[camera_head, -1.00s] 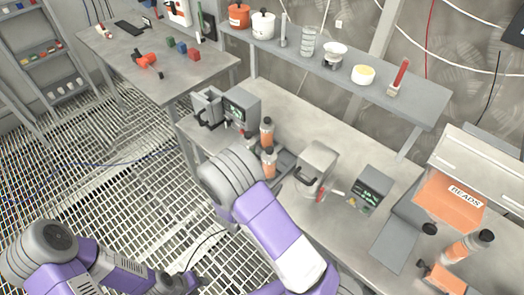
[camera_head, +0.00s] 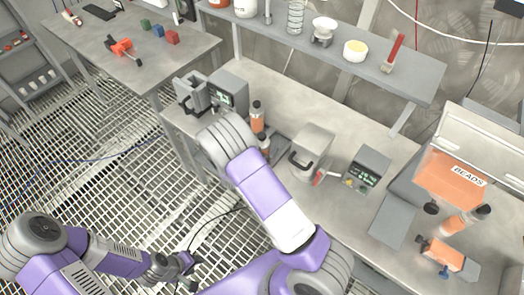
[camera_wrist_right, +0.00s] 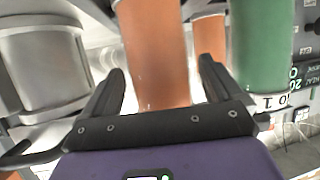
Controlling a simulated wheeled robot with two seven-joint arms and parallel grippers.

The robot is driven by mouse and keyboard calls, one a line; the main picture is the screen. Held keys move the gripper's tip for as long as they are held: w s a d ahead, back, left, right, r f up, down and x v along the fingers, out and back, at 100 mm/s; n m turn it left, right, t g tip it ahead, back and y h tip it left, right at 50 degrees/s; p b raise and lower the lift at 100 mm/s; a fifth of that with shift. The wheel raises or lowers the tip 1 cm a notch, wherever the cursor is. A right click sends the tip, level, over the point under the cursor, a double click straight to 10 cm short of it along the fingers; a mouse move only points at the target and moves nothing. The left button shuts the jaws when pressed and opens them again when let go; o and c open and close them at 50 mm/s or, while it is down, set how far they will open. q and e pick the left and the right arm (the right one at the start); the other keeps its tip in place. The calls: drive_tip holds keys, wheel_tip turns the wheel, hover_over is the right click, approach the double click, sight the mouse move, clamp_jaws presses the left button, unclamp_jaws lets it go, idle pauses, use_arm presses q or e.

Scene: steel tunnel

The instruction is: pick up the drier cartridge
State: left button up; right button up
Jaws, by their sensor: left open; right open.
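A second orange cylinder (camera_wrist_right: 209,36) and a green one (camera_wrist_right: 262,45) stand behind and to the right. My left gripper (camera_head: 190,268) is open and empty over the floor grating.
A grey handled box (camera_head: 313,150) and a small display unit (camera_head: 366,168) stand right of the cartridges. An orange BEADS container (camera_head: 450,178), another orange cylinder (camera_head: 464,220) and an orange-and-grey piece (camera_head: 443,255) are at far right. A shelf (camera_head: 340,60) overhangs the bench's back.

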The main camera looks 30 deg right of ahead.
drive_tip(key=shift+c, duration=0.2)
drive_tip(key=c, duration=1.2)
drive_tip(key=shift+c, duration=0.2)
drive_tip(key=shift+r, duration=0.15)
